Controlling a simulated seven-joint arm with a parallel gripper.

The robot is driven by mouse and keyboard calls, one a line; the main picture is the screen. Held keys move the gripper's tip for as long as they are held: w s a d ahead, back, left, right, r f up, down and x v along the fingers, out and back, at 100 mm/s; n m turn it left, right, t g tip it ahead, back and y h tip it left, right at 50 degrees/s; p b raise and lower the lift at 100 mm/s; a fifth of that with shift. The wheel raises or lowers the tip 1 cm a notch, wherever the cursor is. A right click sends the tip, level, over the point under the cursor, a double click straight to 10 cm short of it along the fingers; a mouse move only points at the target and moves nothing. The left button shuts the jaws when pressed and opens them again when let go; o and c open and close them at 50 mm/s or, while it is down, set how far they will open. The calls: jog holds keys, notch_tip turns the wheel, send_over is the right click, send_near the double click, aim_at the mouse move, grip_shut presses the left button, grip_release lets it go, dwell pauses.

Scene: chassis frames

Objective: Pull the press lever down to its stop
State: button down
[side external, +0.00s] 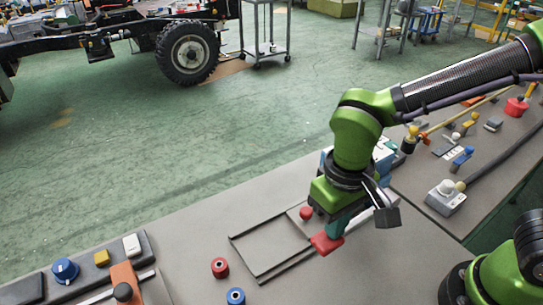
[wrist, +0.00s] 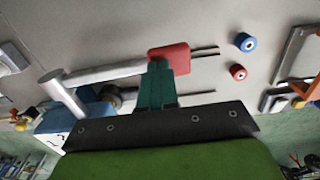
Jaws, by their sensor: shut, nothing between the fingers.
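The press lever shows as a pale grey bar (wrist: 105,72) with a red grip (wrist: 168,58) at its end. In the side view the red grip (side external: 325,244) sits low over the bench, with the bar running to the right behind my gripper. My gripper (side external: 337,227) points down with its teal fingers shut and empty. The fingertips meet or overlap the top of the red grip; I cannot tell whether they touch. The blue and white press body (side external: 384,152) is partly hidden behind my arm. In the wrist view, my gripper (wrist: 158,68) covers part of the grip.
A red spool (side external: 219,267) and a blue spool (side external: 236,296) stand left of the lever. A dark rectangular outline (side external: 262,272) lies on the bench. A red knob (side external: 306,213) is close behind the grip. A box with a pale knob (side external: 446,196) stands right.

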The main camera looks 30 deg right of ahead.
notch_tip(320, 180, up, 14)
dwell(1.8)
jog(key=shift+w+f, duration=0.1)
jog(key=d+f+m+t+y, duration=0.1)
jog(key=d+f+m+t, duration=0.1)
jog(key=d, duration=0.6)
jog(key=d+f+m+t+y, duration=0.1)
jog(key=d+f+m+t, duration=0.1)
jog(key=d+t, duration=0.3)
jog(key=d, duration=0.4)
jog(key=shift+s+d, duration=0.3)
